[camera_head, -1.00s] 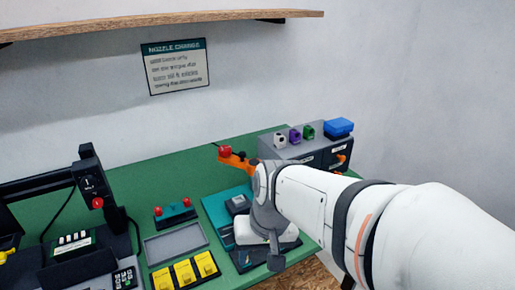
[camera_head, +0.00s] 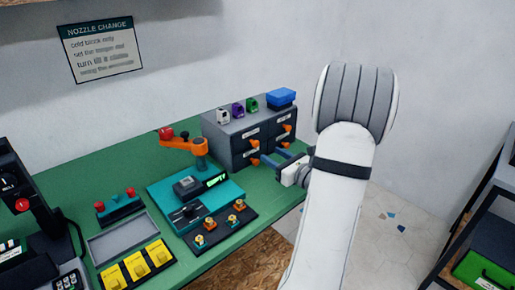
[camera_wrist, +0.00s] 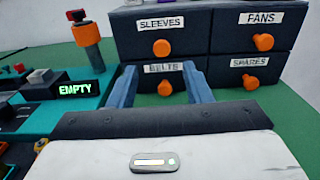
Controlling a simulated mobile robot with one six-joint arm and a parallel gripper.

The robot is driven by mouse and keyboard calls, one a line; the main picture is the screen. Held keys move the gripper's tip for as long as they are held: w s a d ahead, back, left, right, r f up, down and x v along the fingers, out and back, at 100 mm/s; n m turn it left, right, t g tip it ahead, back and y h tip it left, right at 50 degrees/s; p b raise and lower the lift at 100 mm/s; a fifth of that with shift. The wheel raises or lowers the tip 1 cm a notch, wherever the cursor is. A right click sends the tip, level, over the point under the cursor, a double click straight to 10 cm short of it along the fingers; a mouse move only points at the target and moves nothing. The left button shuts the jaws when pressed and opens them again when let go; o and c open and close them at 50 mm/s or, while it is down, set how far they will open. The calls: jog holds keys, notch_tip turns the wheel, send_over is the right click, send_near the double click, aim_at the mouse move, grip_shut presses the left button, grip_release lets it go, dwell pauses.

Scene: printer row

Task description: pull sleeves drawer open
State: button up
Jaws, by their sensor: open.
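The sleeves drawer (camera_wrist: 140,27) is the upper left drawer of a dark cabinet and looks shut. Its round orange knob (camera_wrist: 161,47) shows clearly in the wrist view; in the head view the knob (camera_head: 254,143) is small, on the cabinet's front. My gripper (camera_wrist: 160,76) is open and empty, its two blue-grey fingers pointing at the cabinet. In the wrist view the sleeves knob appears above the gap between the fingertips, and the belts drawer's knob (camera_wrist: 165,88) shows between the fingers. In the head view my gripper (camera_head: 277,160) is close in front of the cabinet.
The fans drawer (camera_wrist: 261,18) and spares drawer (camera_wrist: 249,61) are at right. A teal device reading EMPTY (camera_wrist: 75,90) with an orange arm (camera_head: 184,144) stands left of my gripper. A blue box (camera_head: 281,96) and small coloured items sit on the cabinet.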

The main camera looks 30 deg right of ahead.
aim_at(257, 145)
jog(key=w, duration=0.5)
jog(key=w+a, duration=0.1)
jog(key=w, duration=0.1)
jog(key=shift+w+p, duration=0.25)
jog(key=shift+p, duration=0.1)
jog(key=shift+c, duration=0.4)
grip_shut()
